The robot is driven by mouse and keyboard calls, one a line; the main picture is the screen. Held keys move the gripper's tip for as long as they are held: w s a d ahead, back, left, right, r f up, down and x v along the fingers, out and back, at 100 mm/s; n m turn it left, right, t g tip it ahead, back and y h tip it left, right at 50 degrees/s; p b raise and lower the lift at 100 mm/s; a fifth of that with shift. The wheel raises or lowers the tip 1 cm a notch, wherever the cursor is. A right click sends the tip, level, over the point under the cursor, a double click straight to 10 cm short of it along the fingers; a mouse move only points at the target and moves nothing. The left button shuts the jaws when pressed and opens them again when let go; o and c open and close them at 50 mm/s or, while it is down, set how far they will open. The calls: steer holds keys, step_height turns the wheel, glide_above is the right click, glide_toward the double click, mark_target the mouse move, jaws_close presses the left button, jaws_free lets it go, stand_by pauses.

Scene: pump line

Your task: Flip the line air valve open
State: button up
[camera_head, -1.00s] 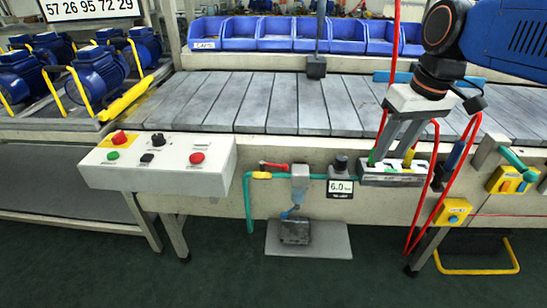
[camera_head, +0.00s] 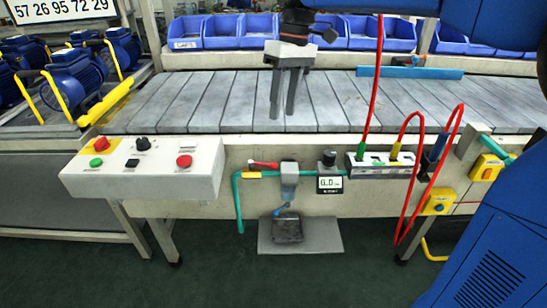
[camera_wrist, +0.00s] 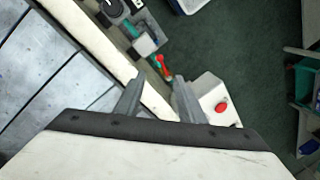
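The line air valve shows as a red lever (camera_head: 263,164) lying nearly level at the top of the teal pipe (camera_head: 238,205), beside a small yellow piece. In the wrist view the red lever (camera_wrist: 160,62) is ahead of the fingers, past the conveyor's edge. My gripper (camera_head: 283,115) hangs over the conveyor slats, above and behind the lever in the head view, apart from it. It also shows in the wrist view (camera_wrist: 155,98), its two fingers apart with nothing between them.
A control box (camera_head: 145,178) with red and green buttons juts out left of the valve. A gauge (camera_head: 329,184) and a manifold (camera_head: 380,168) with red hoses stand right of it. A grey pedal (camera_head: 287,228) sits on a floor plate. Blue bins (camera_head: 230,32) line the back.

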mark_target(263, 164)
steer(key=f, duration=0.5)
steer(key=s+a+f, duration=0.1)
steer(key=f, duration=0.4)
steer(key=s+a+f, duration=0.1)
steer(key=f, duration=0.3)
steer(key=shift+f, duration=0.4)
steer(key=shift+c, duration=0.6)
jaws_close()
